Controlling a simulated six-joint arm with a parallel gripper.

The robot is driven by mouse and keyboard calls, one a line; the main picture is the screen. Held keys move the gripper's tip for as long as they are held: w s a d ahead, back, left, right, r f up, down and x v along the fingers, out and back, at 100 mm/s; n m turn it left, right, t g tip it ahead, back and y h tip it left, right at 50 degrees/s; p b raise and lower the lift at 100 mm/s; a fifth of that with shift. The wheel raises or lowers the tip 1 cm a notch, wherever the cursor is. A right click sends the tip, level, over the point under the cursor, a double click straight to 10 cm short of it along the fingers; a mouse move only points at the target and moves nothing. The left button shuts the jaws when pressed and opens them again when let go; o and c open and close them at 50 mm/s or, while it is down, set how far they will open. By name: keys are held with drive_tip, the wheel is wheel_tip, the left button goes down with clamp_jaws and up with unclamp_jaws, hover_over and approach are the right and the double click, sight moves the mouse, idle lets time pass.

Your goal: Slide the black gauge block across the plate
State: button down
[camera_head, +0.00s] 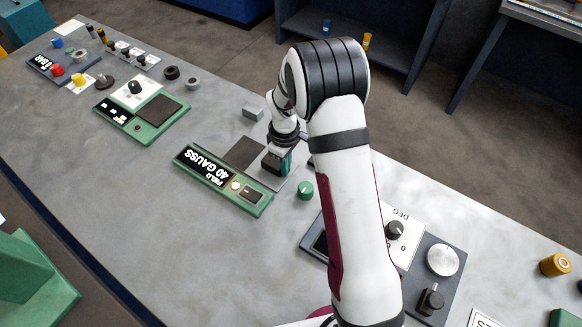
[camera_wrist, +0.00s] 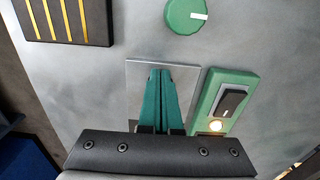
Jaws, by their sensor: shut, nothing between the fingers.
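A light grey plate (camera_head: 262,176) lies beside the green magnet unit with a lit "40 GAUSS" display (camera_head: 205,167). The plate also shows in the wrist view (camera_wrist: 138,76). A dark, flat-looking square (camera_head: 243,153) covers its left part in the head view; I cannot tell whether this is the black gauge block or a dark area of the plate. My gripper (camera_head: 283,173) is low over the plate's right part. Its teal fingers (camera_wrist: 160,72) are shut together with nothing between them in the wrist view. No black block shows clearly there; the gripper hides part of the plate.
A black rocker switch (camera_head: 252,193) and a lit lamp (camera_head: 236,185) sit on the green unit. A green knob (camera_head: 305,189) stands right of the plate. A small grey block (camera_head: 253,112) lies behind it. A dial panel (camera_head: 395,231) is to the right. The bench front is clear.

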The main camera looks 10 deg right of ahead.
sight(237, 148)
drive_tip(key=w+a, duration=1)
drive_tip(key=a, duration=0.1)
drive_tip(key=shift+w+a, duration=0.1)
drive_tip(key=shift+w, duration=0.3)
drive_tip(key=shift+w+a, duration=0.35)
drive_tip(key=shift+a, duration=0.05)
